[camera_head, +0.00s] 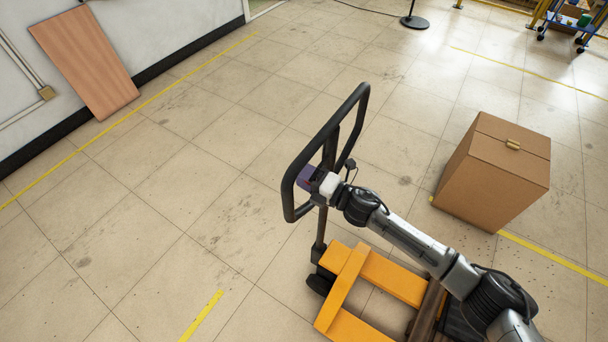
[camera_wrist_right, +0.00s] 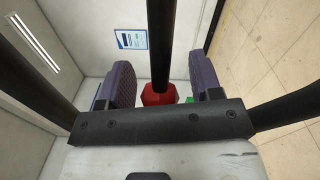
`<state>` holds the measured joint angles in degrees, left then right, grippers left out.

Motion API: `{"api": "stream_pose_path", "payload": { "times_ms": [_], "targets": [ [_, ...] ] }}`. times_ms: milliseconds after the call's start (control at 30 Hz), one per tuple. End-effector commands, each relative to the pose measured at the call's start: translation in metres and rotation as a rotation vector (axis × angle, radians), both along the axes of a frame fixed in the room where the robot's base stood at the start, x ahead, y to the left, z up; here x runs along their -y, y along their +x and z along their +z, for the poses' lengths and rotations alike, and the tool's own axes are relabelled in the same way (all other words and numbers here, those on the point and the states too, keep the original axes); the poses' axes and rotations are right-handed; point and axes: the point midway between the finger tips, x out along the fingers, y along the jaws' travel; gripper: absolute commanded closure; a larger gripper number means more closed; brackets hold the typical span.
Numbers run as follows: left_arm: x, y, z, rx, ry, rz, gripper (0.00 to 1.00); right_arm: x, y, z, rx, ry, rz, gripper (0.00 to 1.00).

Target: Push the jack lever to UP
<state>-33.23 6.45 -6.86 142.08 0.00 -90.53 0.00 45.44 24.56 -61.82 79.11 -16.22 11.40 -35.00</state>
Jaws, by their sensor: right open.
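The pallet jack has a black looped handle (camera_head: 290,182) on a dark upright and an orange fork frame (camera_head: 392,277). My right gripper (camera_head: 307,177) is inside the handle loop. In the right wrist view its two purple-grey fingers (camera_wrist_right: 162,86) stand apart with a gap between them. A red piece (camera_wrist_right: 157,95), perhaps the jack lever, shows between the fingers at the lower end of a black bar (camera_wrist_right: 160,42). A small green bit sits to its right. Contact with the fingers cannot be told. The lever's position is not clear. My left gripper is out of view.
A closed cardboard box (camera_head: 494,172) stands on the floor right of the jack. A wooden board (camera_head: 84,60) leans on the left wall. A black round stand base (camera_head: 414,22) is at the back. The tiled floor left of the jack is clear.

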Motion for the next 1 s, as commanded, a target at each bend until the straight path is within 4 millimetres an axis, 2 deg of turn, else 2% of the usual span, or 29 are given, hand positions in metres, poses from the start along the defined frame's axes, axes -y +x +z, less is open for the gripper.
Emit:
{"api": "stream_pose_path", "payload": {
  "times_ms": [100, 700, 1000],
  "targets": [
    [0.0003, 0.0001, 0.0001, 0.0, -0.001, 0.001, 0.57, 0.0001, -0.0001, 0.0, 0.0, 0.0, 0.0, 0.43],
    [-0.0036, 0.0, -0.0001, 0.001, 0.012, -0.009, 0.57, 0.0005, -0.0002, -0.0001, 0.0, 0.0, 0.0, 1.0],
    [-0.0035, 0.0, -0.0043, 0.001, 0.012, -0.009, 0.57, 0.0005, -0.0001, -0.0042, 0.019, -0.013, -0.001, 1.0]
  ]
}}
